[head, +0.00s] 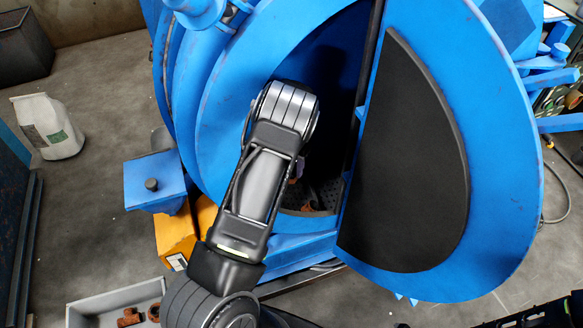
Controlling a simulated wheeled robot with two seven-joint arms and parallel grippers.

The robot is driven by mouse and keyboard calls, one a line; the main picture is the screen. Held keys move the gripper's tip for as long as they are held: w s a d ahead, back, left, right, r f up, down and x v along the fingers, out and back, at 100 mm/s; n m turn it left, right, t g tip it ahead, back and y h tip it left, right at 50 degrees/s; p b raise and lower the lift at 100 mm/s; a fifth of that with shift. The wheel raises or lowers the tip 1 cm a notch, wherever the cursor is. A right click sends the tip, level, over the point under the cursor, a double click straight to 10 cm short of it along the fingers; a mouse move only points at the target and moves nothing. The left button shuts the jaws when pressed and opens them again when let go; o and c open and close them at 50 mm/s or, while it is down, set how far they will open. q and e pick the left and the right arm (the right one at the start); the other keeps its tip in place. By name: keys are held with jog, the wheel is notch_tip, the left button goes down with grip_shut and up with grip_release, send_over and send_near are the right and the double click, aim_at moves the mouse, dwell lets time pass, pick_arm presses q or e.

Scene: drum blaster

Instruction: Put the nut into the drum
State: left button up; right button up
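The blue drum (215,110) stands open in the middle, its dark inside showing between the rim and the swung-out door. My arm, apparently the left one, rises from the bottom edge and its bent wrist joint lies across the drum opening. My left gripper is hidden behind that arm, so I cannot see its fingers or whether it holds anything. A small rusty-brown piece (307,207) shows low inside the drum, on the perforated dark floor; it is too small to tell whether it is a nut. My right gripper is not in view.
A grey crate (88,308) with rusty brown parts (130,318) is cut off at the bottom left. The blue door (495,130) with a black pad (410,160) blocks the right of the opening. A white bag (47,125) stands on the floor at left.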

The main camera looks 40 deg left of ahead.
pick_arm(q)
jog(key=o, duration=0.4)
jog(key=shift+o, duration=0.2)
notch_tip(320, 180, up, 8)
dwell(0.4)
jog(key=shift+f, duration=0.1)
jog(key=s+d+r+p, duration=0.1)
jog(key=s+d+p, duration=0.5)
jog(key=d, duration=0.4)
jog(key=s+d+r+p, duration=0.2)
jog(key=s+d+p, duration=0.5)
jog(key=d, duration=0.4)
jog(key=shift+s+d, duration=0.2)
jog(key=shift+s, duration=0.7)
